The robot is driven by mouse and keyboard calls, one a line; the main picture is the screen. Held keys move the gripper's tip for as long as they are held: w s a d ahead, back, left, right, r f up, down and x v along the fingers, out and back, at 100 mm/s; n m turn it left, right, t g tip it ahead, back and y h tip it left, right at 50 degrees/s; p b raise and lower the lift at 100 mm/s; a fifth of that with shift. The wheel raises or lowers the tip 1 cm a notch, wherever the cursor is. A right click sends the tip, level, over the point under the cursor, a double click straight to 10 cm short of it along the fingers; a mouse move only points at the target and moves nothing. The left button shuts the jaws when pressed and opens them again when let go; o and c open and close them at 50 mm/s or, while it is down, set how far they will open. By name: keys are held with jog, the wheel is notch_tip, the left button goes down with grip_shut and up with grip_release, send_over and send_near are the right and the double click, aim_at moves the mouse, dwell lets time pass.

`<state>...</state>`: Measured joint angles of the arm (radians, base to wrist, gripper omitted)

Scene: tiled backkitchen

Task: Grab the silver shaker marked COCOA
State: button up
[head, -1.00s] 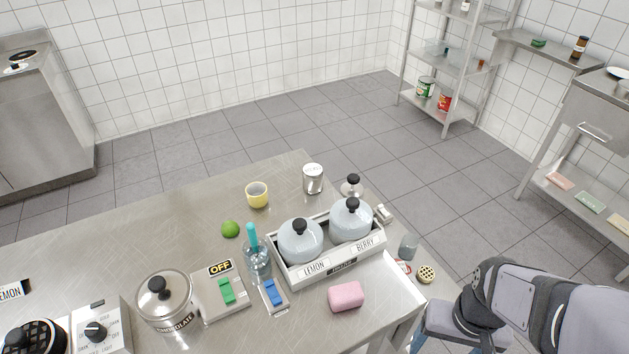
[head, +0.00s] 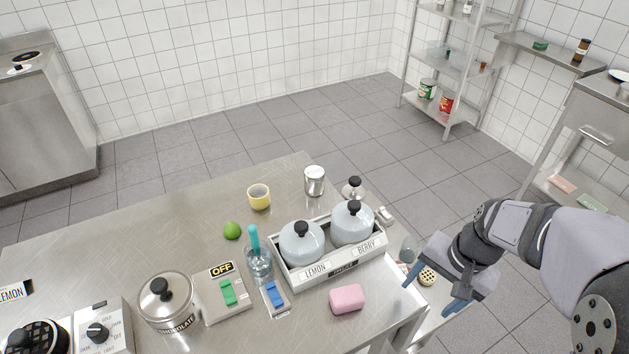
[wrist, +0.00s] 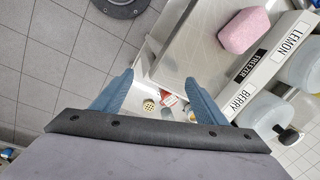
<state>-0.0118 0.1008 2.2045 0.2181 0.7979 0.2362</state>
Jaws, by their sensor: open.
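No COCOA marking is readable in either view. In the wrist view the perforated top shows between the fingers (wrist: 159,78).
A white tray (head: 318,277) holds two pale domed jars marked LEMON and BERRY. A pink block (head: 347,299) lies near the table's right edge. A clear glass (head: 408,249) and a red-labelled thing (wrist: 169,100) are near the perforated top.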

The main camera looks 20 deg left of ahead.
jog(key=w+a+r+m+t+y, duration=0.1)
jog(key=w+a+r+m+y, duration=0.2)
jog(key=w, duration=0.5)
jog(key=w+a+m, duration=0.3)
jog(key=w+a, duration=0.2)
jog(key=w, duration=0.3)
jog(key=m+y+b, duration=0.5)
jog(key=m+y, duration=0.3)
jog(key=m, duration=0.1)
send_near(321, 179)
jog(key=f, duration=0.1)
jog(key=w+a+f, duration=0.1)
jog(key=a+f, duration=0.1)
jog(key=shift+w+a+f, duration=0.1)
jog(key=shift+w, duration=0.3)
jog(key=shift+a+y, duration=0.3)
jog(key=shift+a, duration=0.25)
jog(key=shift+p+x, duration=0.85)
jog(key=shift+x, duration=2.55)
jog(key=c, duration=1.3)
